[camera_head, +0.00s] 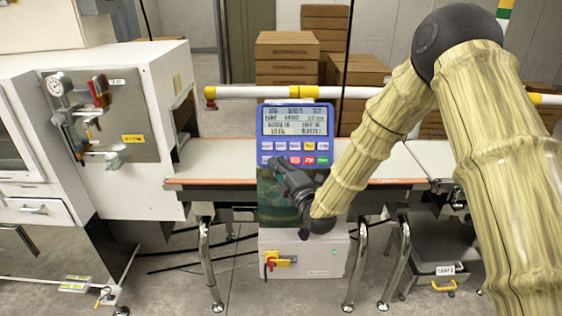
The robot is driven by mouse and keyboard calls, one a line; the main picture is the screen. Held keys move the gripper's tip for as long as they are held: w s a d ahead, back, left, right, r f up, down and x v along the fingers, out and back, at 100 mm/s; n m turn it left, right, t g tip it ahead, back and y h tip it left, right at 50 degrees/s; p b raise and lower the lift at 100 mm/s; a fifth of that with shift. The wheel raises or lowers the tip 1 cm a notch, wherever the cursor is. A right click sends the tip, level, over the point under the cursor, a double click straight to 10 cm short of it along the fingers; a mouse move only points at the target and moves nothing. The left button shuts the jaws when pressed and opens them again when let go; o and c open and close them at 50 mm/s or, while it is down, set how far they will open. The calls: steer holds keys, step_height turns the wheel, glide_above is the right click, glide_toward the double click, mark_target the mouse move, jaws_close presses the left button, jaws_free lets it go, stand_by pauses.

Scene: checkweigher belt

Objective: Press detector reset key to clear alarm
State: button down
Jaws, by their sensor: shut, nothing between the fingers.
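The blue control panel (296,135) stands upright in front of the belt, with a lit screen (294,121) at its top. Below the screen are rows of small keys, among them a red key (309,160) and a green key (322,160). The key labels are too small to read, so I cannot tell which is the reset key. My gripper (275,163) is shut and empty. Its tips are at the panel's lower left and hide part of the bottom key row. I cannot tell whether they touch the panel.
The conveyor belt (222,153) runs behind the panel, with a white and yellow rail (240,92) beyond it. A white cabinet (125,140) with a gauge stands at left. A grey box (325,257) with a red-yellow switch is below. Cardboard boxes (287,50) are stacked behind.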

steer(key=shift+w+f+b, duration=0.35)
steer(key=shift+w+b, duration=0.4)
steer(key=shift+b, duration=0.1)
stand_by(1.5)
steer(key=shift+s, duration=0.15)
steer(key=shift+s+r, duration=0.35)
steer(key=shift+s, duration=0.25)
stand_by(0.3)
steer(key=shift+s+r, duration=0.4)
steer(key=shift+s, duration=0.35)
steer(key=shift+s+r, duration=0.35)
steer(key=shift+s, duration=0.4)
steer(key=shift+s+r, duration=0.4)
steer(key=shift+s, duration=0.35)
steer(key=s+r, duration=0.1)
steer(key=s, duration=0.2)
steer(key=s+r, duration=0.1)
steer(key=s, duration=0.1)
steer(key=shift+s+r, duration=0.15)
steer(key=shift+r, duration=0.2)
